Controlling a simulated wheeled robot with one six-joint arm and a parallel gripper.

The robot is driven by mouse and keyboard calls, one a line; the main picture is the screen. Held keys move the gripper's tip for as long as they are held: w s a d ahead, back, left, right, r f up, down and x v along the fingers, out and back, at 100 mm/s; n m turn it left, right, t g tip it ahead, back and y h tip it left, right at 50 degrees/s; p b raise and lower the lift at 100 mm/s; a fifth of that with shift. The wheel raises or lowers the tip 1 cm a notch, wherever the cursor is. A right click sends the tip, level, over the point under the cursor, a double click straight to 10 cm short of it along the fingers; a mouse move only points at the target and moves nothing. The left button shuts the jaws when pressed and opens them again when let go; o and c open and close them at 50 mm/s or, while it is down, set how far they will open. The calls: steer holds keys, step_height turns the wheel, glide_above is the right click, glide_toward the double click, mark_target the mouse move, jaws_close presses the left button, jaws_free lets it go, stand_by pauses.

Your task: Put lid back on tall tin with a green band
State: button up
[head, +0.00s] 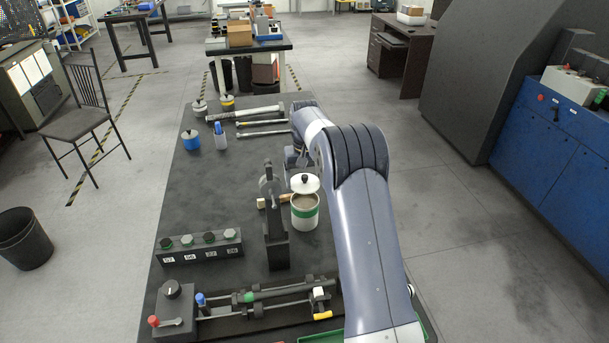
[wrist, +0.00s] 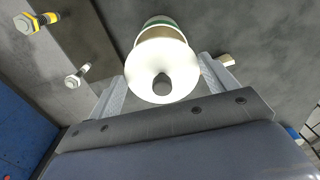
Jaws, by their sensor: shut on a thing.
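The tall tin with a green band (head: 305,216) stands upright on the dark bench, its brownish inside showing below the lid. The white lid (head: 305,187) with a dark knob is just above and behind the tin's mouth in the head view, with the inside still visible at the front. My gripper (wrist: 162,70) is shut on the lid (wrist: 150,60), one finger at each side of its rim. In the wrist view the lid covers part of the tin (wrist: 164,21). In the head view my arm hides much of the gripper. Whether lid and tin touch cannot be told.
A dark upright fixture (head: 275,240) stands close left of the tin, with a wooden-handled item (head: 263,202) beside it.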

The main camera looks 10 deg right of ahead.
steer(key=shift+f+b, duration=1.65)
steer(key=shift+f, duration=1.2)
steer(key=shift+s, duration=0.15)
steer(key=shift+f+p, duration=0.15)
steer(key=shift+p, duration=0.2)
stand_by(0.3)
steer(key=o, duration=0.9)
